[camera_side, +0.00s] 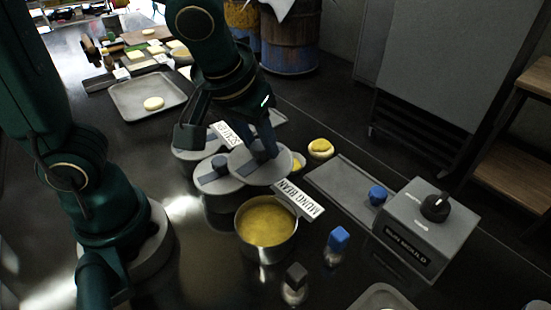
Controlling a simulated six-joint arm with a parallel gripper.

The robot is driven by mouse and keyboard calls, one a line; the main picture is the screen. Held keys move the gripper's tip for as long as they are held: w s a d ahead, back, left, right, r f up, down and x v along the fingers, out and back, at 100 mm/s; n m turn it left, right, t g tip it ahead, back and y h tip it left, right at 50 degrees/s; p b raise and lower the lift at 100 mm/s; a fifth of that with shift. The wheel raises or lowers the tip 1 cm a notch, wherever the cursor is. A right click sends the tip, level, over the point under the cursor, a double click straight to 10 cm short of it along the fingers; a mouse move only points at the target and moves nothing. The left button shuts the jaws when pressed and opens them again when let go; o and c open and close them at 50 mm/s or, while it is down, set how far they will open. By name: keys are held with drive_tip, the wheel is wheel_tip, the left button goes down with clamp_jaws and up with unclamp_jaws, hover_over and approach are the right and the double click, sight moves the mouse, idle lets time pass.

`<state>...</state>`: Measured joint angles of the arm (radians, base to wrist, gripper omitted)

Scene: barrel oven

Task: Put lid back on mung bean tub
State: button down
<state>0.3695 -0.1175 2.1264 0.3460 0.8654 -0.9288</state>
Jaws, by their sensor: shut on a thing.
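The mung bean tub (267,252) is a round metal tub standing open in the middle of the work surface, with yellow filling showing inside. A white sign reading "MUNG BEAN" (299,200) is at its upper right. My gripper (264,153) points down and is shut on the grey round lid (258,176). The lid is behind the open tub in the picture, slightly left of its centre, and appears raised and roughly level. The fingers and wrist hide the lid's handle and part of its far side.
Two lidded tubs (212,183) stand left of the held lid, near a second white sign (224,136). A yellow bun (320,148) lies behind. A blue-topped stamp (338,240), a dark-topped stamp (295,277) and a control box (427,235) stand right and in front.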

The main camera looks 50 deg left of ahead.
drive_tip(key=s+d+m+h, duration=0.1)
drive_tip(key=s+d+m, duration=0.25)
drive_tip(key=d, duration=0.25)
drive_tip(key=shift+f, duration=2.5)
drive_tip(key=shift+f, duration=0.3)
drive_tip(key=shift+c, duration=2.2)
unclamp_jaws()
drive_tip(key=shift+r, duration=0.1)
